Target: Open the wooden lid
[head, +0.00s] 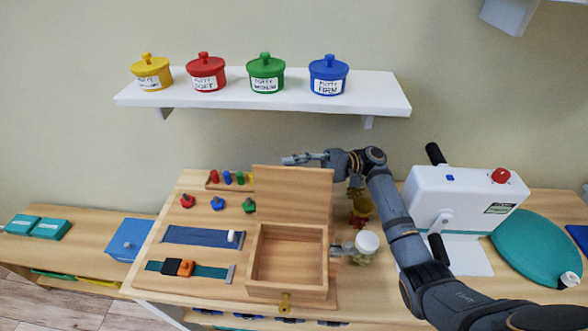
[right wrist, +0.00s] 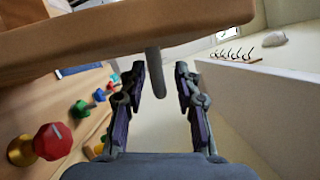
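The wooden lid (head: 292,190) stands raised at the back of the wooden box (head: 287,293), whose inside shows empty. My right gripper (head: 290,160) is behind and just above the lid's top edge in the head view. In the right wrist view my right gripper (right wrist: 165,68) has its fingers spread apart. A wooden panel (right wrist: 130,30), apparently the lid, crosses the top of that view. A short grey peg (right wrist: 155,75) hangs from its edge between the fingers, with gaps on both sides. My left gripper is not in view.
A shelf (head: 375,92) with several lidded pots hangs above. Right of the box are a jar (head: 367,243) and a white machine (head: 465,205). Left on the board are coloured knobs, a blue strap (head: 195,236) and a teal strap (head: 208,271).

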